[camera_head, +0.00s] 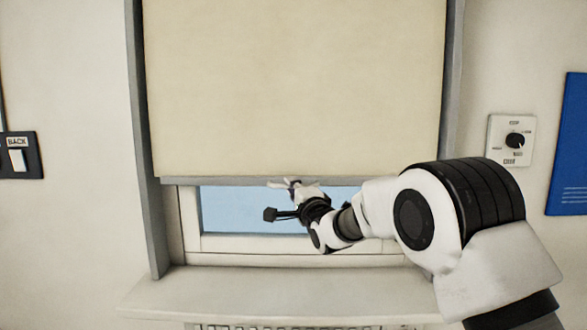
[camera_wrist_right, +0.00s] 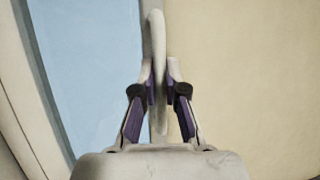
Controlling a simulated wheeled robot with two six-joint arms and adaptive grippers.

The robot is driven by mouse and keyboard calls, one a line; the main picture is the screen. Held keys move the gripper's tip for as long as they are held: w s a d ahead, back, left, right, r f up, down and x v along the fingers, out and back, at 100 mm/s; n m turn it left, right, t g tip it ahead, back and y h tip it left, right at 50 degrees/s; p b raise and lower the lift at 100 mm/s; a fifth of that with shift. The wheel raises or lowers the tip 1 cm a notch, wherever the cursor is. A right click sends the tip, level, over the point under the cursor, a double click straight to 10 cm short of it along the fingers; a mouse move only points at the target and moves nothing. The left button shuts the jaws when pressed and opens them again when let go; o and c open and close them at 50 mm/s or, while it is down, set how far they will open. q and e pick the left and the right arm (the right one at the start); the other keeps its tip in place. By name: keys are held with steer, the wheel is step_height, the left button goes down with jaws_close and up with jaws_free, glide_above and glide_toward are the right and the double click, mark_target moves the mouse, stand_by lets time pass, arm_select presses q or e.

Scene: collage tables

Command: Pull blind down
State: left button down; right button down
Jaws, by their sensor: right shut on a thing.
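The cream blind (camera_head: 295,90) hangs over most of the window, with its grey bottom bar (camera_head: 220,181) a little above the lower window frame. A strip of blue pane (camera_head: 240,207) shows below it. My right gripper (camera_head: 284,184) is at the middle of the bottom bar. In the right wrist view, my right gripper (camera_wrist_right: 162,90) is shut on a pale curved pull handle (camera_wrist_right: 156,45) at the blind's lower edge. The blind's fabric (camera_wrist_right: 245,80) fills the right side of that view. My left gripper is not in view.
Grey side rails (camera_head: 143,150) flank the window. A white sill (camera_head: 280,290) juts out below, over a grille (camera_head: 290,326). A dial plate (camera_head: 511,140) and a blue board (camera_head: 570,145) are on the right wall. A switch labelled BACK (camera_head: 18,158) is at left.

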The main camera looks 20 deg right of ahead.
step_height(320, 180, down, 20)
steer(key=b, duration=0.8)
steer(key=shift+a+f+b, duration=0.1)
steer(key=shift+b, duration=0.3)
steer(key=c, duration=1.5)
jaws_free()
steer(key=shift+w+a+f, duration=0.2)
steer(key=shift+w+f, duration=0.05)
steer(key=shift+w, duration=0.05)
steer(key=shift+s+d+r, duration=0.1)
